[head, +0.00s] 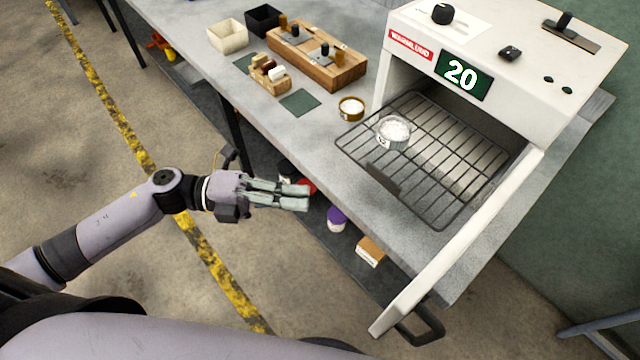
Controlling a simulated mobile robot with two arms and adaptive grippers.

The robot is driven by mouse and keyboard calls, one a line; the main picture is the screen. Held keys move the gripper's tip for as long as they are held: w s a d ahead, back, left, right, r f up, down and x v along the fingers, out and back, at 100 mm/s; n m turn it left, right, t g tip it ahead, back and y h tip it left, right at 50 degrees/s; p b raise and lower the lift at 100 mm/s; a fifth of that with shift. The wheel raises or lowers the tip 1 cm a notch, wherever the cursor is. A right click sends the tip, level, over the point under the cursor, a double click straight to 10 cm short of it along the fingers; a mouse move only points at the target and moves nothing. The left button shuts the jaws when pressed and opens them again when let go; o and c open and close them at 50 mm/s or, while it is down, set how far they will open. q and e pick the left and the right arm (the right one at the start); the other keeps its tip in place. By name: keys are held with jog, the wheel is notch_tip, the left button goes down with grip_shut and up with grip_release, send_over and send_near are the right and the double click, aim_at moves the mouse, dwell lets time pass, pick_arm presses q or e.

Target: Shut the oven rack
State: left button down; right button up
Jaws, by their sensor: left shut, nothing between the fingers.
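The white oven (555,75) stands at the right end of the table, its display reading 20. Its wire rack (440,175) is pulled out of the opening, its front part over the tabletop. A small round dish of white grain (394,132) sits on the rack's left part. The oven door (465,235) hangs open at the right, with a dark handle (420,328) at its lower end. My left gripper (308,196) is shut and empty, off the table's front edge, to the left of the rack and apart from it. My right gripper is not in view.
The grey table (330,140) carries a brown-rimmed bowl (351,108), a wooden block tray (325,60), a small wooden holder (270,76), and white (227,36) and black (263,18) boxes. A purple-lidded jar (337,217) and cardboard box (370,251) sit below. The open door bounds the rack's right side.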

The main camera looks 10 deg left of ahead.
aim_at(423, 142)
pick_arm(q)
jog(key=shift+w+d+p, duration=0.7)
jog(key=shift+w+d, duration=0.1)
jog(key=shift+d, duration=1.05)
jog(key=shift+w+d+p, duration=0.7)
jog(key=shift+w+d, duration=0.15)
jog(key=shift+d, duration=1)
jog(key=shift+w+d+p, duration=0.7)
jog(key=shift+w+d, duration=0.1)
jog(key=shift+d, duration=1.05)
jog(key=w+d+b, duration=0.2)
jog(key=w+d, duration=0.1)
jog(key=w, duration=0.1)
jog(key=w+d+b, duration=0.2)
jog(key=w+d, duration=0.1)
jog(key=w, duration=0.2)
jog(key=w+d+b, duration=0.2)
jog(key=w+d, duration=0.1)
jog(key=w, duration=0.1)
jog(key=shift+w+d+f, duration=0.1)
jog(key=shift+w+d, duration=0.05)
jog(key=shift+d, duration=0.2)
jog(key=shift+w+d+b, duration=0.35)
jog(key=shift+w+b, duration=0.1)
jog(key=shift+r, duration=0.2)
jog(key=shift+w, duration=0.1)
jog(key=shift+a, duration=0.15)
